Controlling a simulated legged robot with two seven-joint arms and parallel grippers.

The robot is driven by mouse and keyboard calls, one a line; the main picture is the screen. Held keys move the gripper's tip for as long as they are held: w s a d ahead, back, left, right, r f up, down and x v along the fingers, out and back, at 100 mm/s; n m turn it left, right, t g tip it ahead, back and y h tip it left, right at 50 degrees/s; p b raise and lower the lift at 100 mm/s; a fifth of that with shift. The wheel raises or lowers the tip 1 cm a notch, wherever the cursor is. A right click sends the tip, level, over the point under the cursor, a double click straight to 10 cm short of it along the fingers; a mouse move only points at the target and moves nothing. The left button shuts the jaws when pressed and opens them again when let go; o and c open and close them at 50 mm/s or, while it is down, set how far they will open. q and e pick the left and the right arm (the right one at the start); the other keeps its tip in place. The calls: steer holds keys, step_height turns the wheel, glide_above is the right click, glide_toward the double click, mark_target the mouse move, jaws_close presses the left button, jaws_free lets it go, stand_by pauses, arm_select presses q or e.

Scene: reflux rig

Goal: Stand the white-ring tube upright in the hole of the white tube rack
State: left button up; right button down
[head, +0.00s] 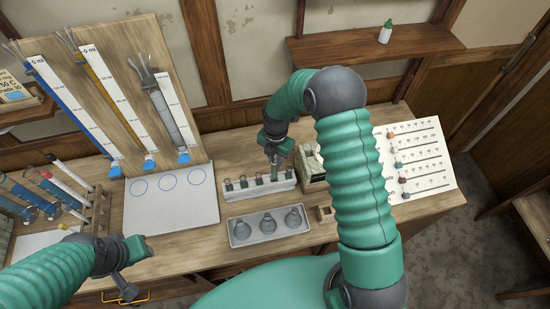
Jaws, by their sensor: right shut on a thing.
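The white tube rack (262,190) stands on the bench right of centre, with several small dark-topped tubes standing in a row in it. My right gripper (275,153) is above the back of the rack. It is shut on a slim tube (274,164) that points down towards the rack. I take this for the white-ring tube, but its ring is too small to make out. I cannot tell whether its lower end is inside a hole. My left gripper (127,288) hangs over the bench's front edge at lower left, apart from the rack; its jaws are unclear.
A grey tray (235,239) with several flasks lies in front of the rack. A small wooden block (325,213) and a slider board (415,155) are to the right. A white sheet with circles (170,211) and a wooden rack of larger tubes (98,212) are to the left.

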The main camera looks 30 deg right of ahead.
mark_target(275, 169)
steer(key=shift+f, duration=0.55)
steer(key=shift+w+a+f+b, duration=0.1)
steer(key=shift+f+b, duration=0.55)
steer(key=shift+f, duration=0.35)
steer(key=shift+f, duration=0.4)
step_height(275, 169, down, 2)
steer(key=shift+f+p, duration=0.15)
steer(key=shift+p, duration=0.3)
steer(key=shift+f, duration=0.1)
